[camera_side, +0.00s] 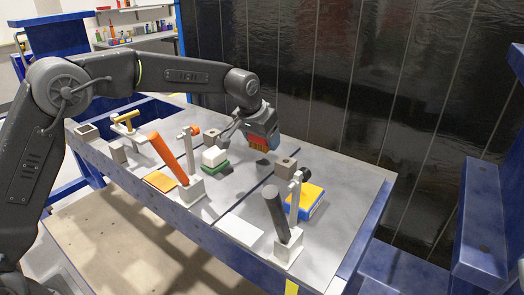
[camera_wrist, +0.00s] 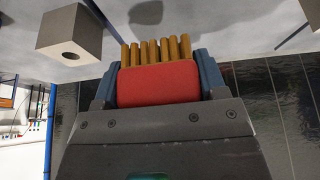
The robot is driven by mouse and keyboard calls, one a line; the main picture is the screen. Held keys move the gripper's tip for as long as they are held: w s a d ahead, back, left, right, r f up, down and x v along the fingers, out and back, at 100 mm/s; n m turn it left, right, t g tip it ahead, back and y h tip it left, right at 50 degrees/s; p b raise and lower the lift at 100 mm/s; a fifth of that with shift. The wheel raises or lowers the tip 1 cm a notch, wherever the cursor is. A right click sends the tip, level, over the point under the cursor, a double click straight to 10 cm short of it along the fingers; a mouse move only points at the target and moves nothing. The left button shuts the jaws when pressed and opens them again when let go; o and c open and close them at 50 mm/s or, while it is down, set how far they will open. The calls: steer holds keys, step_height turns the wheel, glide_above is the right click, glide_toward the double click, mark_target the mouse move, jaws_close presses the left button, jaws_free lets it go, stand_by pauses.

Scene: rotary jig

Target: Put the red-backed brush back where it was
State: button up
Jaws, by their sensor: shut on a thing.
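My gripper (camera_side: 262,134) is shut on the red-backed brush (camera_side: 260,142), above the far side of the grey table. In the wrist view the brush's red back (camera_wrist: 158,82) sits between the blue-grey fingers of my gripper (camera_wrist: 158,78). Its tan bristles (camera_wrist: 156,50) point away from the gripper, towards the table top. In the side view the bristles point down. The brush looks clear of the table, but the exact gap is hard to tell.
A grey block with a hole (camera_side: 285,170) stands near the brush, also in the wrist view (camera_wrist: 70,35). A white block on a green base (camera_side: 214,160), an orange-handled clamp (camera_side: 168,158), a black-handled clamp (camera_side: 277,215) and a blue-yellow box (camera_side: 308,200) stand around. A white plate (camera_side: 240,230) lies in front.

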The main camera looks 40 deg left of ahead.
mark_target(260, 160)
steer(key=shift+f, duration=2)
steer(key=shift+s+f, duration=0.1)
steer(key=shift+f, duration=0.7)
steer(key=o, duration=0.8)
steer(key=shift+o, duration=1.2)
steer(key=shift+a, duration=0.15)
steer(key=shift+r, duration=0.3)
steer(key=v, duration=0.8)
steer(key=shift+r, duration=0.25)
